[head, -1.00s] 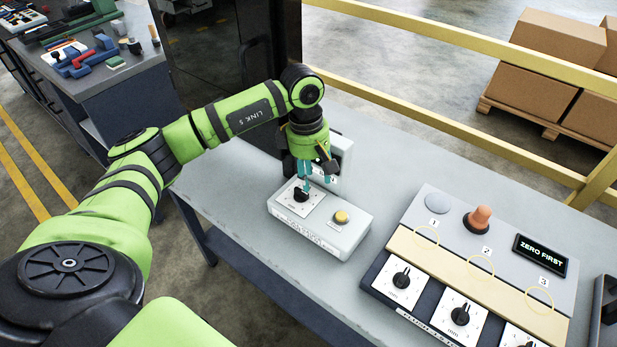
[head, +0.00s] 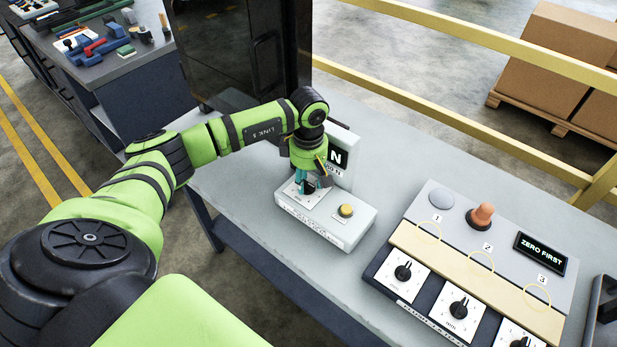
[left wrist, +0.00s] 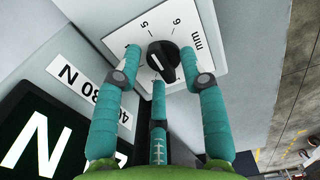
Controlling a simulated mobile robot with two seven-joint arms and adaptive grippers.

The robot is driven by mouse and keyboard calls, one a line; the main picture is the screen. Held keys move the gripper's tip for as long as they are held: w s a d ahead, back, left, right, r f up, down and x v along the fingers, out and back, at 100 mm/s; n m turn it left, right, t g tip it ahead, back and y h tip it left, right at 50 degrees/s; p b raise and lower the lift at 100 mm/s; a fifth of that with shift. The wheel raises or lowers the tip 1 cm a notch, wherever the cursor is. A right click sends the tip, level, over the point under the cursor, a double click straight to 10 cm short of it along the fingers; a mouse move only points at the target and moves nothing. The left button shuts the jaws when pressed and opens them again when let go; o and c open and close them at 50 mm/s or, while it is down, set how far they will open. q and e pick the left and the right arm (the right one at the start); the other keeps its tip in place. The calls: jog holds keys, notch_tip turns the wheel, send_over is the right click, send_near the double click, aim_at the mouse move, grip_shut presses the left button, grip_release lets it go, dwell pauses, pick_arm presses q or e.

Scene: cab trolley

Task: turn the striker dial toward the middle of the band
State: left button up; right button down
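The striker box (head: 325,225) is a light box with a white dial plate, a yellow button (head: 346,210) and an upright display marked N (head: 337,158). My left gripper (head: 310,183) is over its dial plate. In the left wrist view the black dial knob (left wrist: 162,62) has a white pointer mark, with 4, 5, 6 and "mm" printed around it. My left gripper's teal fingers (left wrist: 160,58) stand spread around the knob, with visible gaps on both sides. The display (left wrist: 50,140) shows only part of its reading; a label reading about "40-80 N" (left wrist: 85,88) is beside it. My right gripper is not in view.
To the right is a panel (head: 445,217) with several dials, an orange knob (head: 482,215) and a screen reading "ZERO FIRST" (head: 539,248). A dark cabinet (head: 235,60) stands behind my arm. A yellow rail (head: 450,75) runs along the back. Bare tabletop lies between box and panel.

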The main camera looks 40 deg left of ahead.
pick_arm(q)
grip_shut()
jog(key=shift+f+n, duration=0.1)
jog(key=shift+n, duration=0.3)
jog(key=shift+b, duration=0.4)
jog(key=n+b, duration=0.1)
jog(key=n, duration=0.2)
jog(key=shift+a+n+b, duration=0.1)
jog(key=shift+n+b, duration=0.2)
jog(key=shift+n, duration=0.1)
jog(key=n+b, duration=0.1)
jog(key=n, duration=0.2)
jog(key=shift+s, duration=0.1)
jog(key=shift+a+n+b, duration=0.1)
jog(key=shift+n+b, duration=0.3)
jog(key=shift+n, duration=1.2)
